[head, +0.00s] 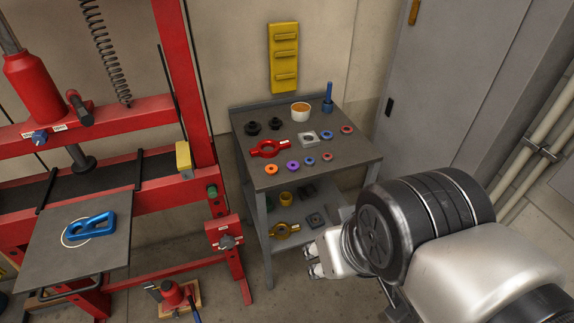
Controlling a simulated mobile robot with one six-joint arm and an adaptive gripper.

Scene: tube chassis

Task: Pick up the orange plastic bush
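The orange bush (271,169) is a small ring lying flat near the front left of the grey cart's top (345,157). A purple bush (293,166) lies just right of it. My gripper (311,261) is in front of the cart, lower in the picture than the bush and to its right, apart from it. Its two fingertips are small in view and look spread, with nothing seen between them.
A red press frame (190,120) stands left. A lower shelf holds more parts.

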